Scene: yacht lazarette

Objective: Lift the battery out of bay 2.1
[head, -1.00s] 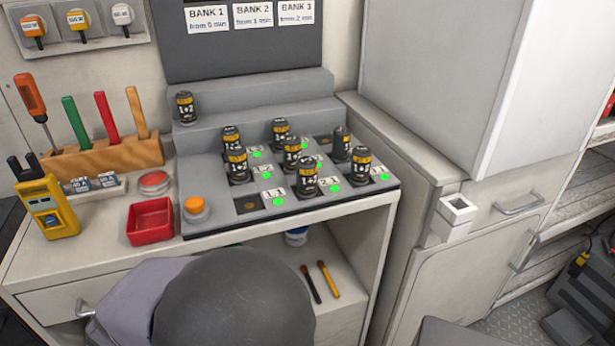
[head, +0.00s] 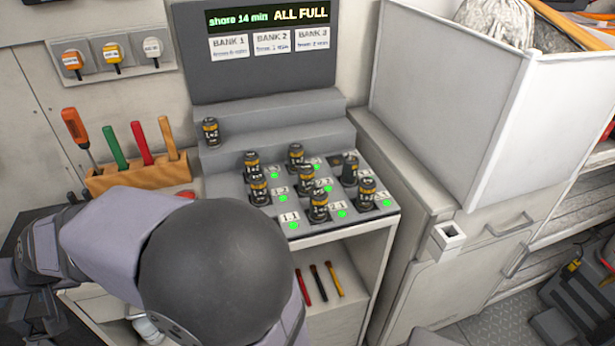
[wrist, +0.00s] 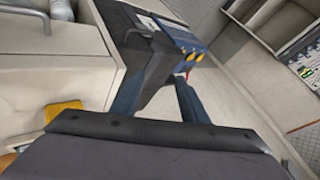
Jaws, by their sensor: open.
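The battery at bay 2.1 (head: 318,207) is a black cylinder with a yellow-orange band. It stands upright in the front row of the grey charger (head: 229,184), left of a label and a lit green light. Other similar batteries stand close behind it and to its right, including one at the front right (head: 366,193). My gripper (wrist: 157,100) shows in the wrist view with its two fingers apart and nothing between them. The head view does not show the fingers; my arm covers the front left of the bench. The wrist view does not show the battery.
The charger's display (head: 267,20) reads "shore 14 min ALL FULL". A lone battery (head: 210,132) stands on the step behind. A wooden tool rack (head: 135,175) is at the left. Several pens lie on the shelf below.

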